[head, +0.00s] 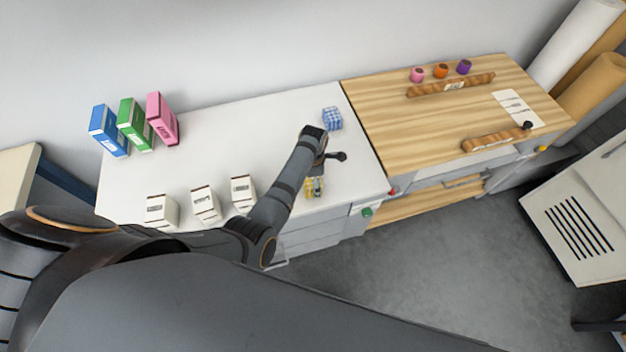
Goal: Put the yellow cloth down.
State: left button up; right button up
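The yellow cloth (310,184) is small in the head view, near the front edge of the white worktop. Part of it is hidden by my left gripper (318,187), which points down and has yellow showing on both sides of its dark fingers. The gripper appears shut on the cloth. I cannot tell whether the cloth touches the worktop or hangs just above it. My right gripper is not in view.
A blue checked cloth (332,118) lies behind my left wrist. White boxes (205,204) stand along the front of the white worktop (232,140); blue, green and pink boxes (134,124) stand at back left. A wooden bench (440,122) adjoins at right, with two racks.

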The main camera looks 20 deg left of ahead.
pick_arm(q)
notch_tip(320, 180, up, 7)
jog(key=p, duration=0.5)
jog(key=shift+w+a+f+p, duration=0.1)
jog(key=shift+p, duration=0.2)
jog(key=shift+r, duration=1.15)
jog(key=shift+f, duration=0.1)
